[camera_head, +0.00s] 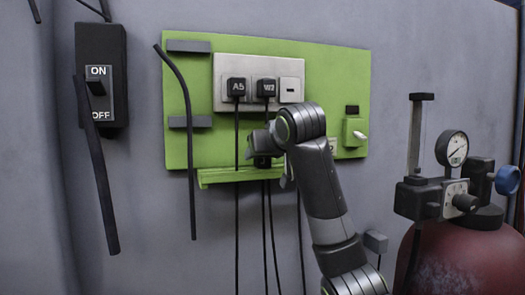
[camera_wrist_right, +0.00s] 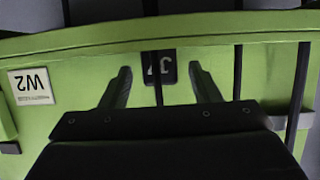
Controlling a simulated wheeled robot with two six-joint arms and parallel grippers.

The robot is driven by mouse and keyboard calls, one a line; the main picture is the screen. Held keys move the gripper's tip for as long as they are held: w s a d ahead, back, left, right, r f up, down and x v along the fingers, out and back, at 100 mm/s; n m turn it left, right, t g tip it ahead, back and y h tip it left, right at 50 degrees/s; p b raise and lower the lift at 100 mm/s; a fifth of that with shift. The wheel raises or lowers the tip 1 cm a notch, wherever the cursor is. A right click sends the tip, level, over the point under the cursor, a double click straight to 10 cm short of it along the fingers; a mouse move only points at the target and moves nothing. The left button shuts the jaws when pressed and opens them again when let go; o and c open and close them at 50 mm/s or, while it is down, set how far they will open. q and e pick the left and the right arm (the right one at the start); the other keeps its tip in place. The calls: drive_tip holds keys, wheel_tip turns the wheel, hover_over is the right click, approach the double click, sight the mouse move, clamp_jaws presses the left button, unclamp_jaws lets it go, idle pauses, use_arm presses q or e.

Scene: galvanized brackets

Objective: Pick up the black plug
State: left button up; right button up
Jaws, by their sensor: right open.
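A black plug with a light mark (camera_wrist_right: 160,66) shows between the open fingers of my right gripper (camera_wrist_right: 161,78) in the right wrist view. In the head view, a black plug (camera_head: 262,162) sits at the green ledge (camera_head: 215,177), partly hidden by my right gripper (camera_head: 264,148). Two more black plugs, A5 (camera_head: 237,88) and W2 (camera_head: 266,88), are in the pale socket plate (camera_head: 228,68); its right socket (camera_head: 291,89) is empty. My left gripper is not in view.
Black cables (camera_head: 237,225) hang below the ledge. A W2 label (camera_wrist_right: 31,86) is on the green board (camera_head: 345,85). A black ON/OFF switch (camera_head: 100,75) is at left. A red cylinder with a gauge (camera_head: 453,149) stands at right.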

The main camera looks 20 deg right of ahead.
drive_tip(key=shift+w+f, duration=0.15)
drive_tip(key=shift+w, duration=0.1)
drive_tip(key=shift+c, duration=0.3)
drive_tip(key=c, duration=0.9)
drive_tip(key=shift+c, duration=0.2)
drive_tip(key=shift+s, duration=0.1)
